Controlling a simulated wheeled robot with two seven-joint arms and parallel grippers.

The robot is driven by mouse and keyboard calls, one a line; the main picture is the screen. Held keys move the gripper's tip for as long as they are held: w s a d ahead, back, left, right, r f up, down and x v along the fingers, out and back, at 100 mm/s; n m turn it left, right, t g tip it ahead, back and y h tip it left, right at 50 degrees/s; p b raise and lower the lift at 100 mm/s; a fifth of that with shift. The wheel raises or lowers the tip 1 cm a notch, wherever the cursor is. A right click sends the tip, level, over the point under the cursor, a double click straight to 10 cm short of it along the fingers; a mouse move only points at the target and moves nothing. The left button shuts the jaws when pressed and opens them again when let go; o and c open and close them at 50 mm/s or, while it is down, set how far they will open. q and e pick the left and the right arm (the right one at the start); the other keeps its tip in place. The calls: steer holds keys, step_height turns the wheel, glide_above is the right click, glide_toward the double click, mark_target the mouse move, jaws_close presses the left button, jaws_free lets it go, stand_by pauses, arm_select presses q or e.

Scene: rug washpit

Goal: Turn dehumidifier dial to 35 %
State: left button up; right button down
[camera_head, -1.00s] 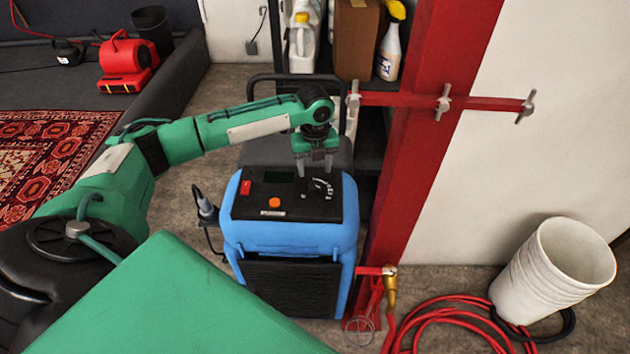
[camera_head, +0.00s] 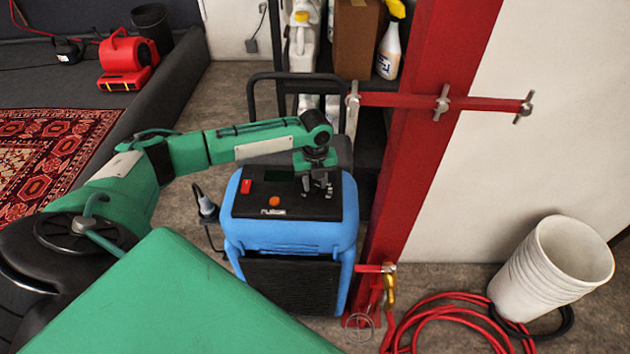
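The blue dehumidifier (camera_head: 290,236) stands upright on the floor with a black top panel (camera_head: 258,203). The panel carries a red switch (camera_head: 246,186), an orange button (camera_head: 274,201) and a dark display. My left gripper (camera_head: 317,192) reaches down from above onto the right part of the panel, where the dial is. Its fingers and wrist hide the dial and its scale, so the dial's setting cannot be read. Whether the fingers are closed on the dial cannot be told. My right gripper is not in view.
A red post (camera_head: 415,150) with a crossbar stands close to the right of the dehumidifier. A red hose (camera_head: 430,322) and stacked white buckets (camera_head: 553,268) are at lower right. A spray bottle (camera_head: 389,50) and jug stand on a shelf behind.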

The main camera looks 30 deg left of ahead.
arm_select(q)
steer(key=shift+r+n+p, duration=0.2)
steer(key=shift+n+p, duration=0.3)
steer(key=shift+p, duration=0.2)
steer(key=n+p, duration=0.5)
steer(key=p, duration=0.1)
steer(key=shift+r+n, duration=0.1)
steer(key=shift+n, duration=0.3)
steer(key=shift+n+p, duration=0.9)
steer(key=shift+p, duration=0.05)
steer(key=n+p, duration=0.4)
steer(key=n, duration=0.1)
steer(key=n+p, duration=0.3)
steer(key=n, duration=0.2)
steer(key=shift+f+n+p, duration=0.2)
steer(key=shift+n+p, duration=0.2)
steer(key=shift+n, duration=0.2)
